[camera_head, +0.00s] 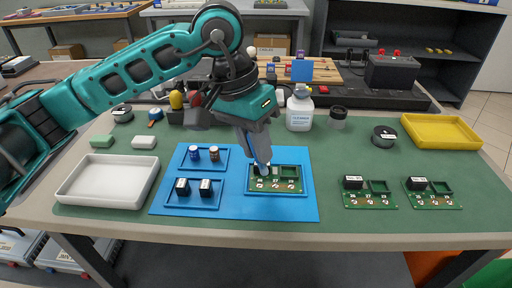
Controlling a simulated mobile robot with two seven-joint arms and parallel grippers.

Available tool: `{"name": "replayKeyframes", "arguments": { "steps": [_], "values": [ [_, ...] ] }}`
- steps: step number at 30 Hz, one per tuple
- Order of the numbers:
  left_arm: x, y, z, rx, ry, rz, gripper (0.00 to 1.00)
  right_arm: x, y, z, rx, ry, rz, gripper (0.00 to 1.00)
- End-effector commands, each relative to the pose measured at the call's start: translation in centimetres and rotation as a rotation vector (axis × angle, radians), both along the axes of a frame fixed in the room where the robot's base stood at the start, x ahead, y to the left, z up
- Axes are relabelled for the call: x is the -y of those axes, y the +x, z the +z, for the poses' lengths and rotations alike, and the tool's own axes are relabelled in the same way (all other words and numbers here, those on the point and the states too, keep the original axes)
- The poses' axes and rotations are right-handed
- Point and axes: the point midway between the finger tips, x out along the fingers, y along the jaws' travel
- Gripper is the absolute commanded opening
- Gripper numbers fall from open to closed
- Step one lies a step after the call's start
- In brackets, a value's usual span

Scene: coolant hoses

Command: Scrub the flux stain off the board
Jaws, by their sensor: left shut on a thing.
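The green board (287,186) lies in a blue tray (250,193) on the right part of the blue mat (235,213). My left gripper (262,165) points down over the board's upper left part. It is shut on a small tool, mostly hidden by the fingers, so I cannot tell its kind. Its lower end is at or just above the board; I cannot tell if it touches. The board has pale square spots along its front edge. No flux stain can be made out at this size. My right gripper is not in view.
Small blue trays (168,201) with capacitors and black blocks are left of the board. A white tray (75,203) stands at the left. Two more boards (370,202) lie at the right. A white bottle (300,112) stands behind, and a yellow tray (440,146) at the far right.

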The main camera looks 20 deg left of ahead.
Motion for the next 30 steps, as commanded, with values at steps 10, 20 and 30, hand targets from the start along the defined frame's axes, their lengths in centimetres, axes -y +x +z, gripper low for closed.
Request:
{"name": "replayKeyframes", "arguments": {
  "steps": [10,20,30],
  "values": [
    [0.0,0.0,0.0,0.0,-0.001,0.0,0.0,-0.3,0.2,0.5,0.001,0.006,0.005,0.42],
    [1.1,0.3,-0.8,-0.013,0.036,-0.004,0.0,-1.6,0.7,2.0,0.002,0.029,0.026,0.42],
    [2.9,0.8,-2.1,-0.034,0.118,-0.001,0.0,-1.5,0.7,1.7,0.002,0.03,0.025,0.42]
  ]
}}
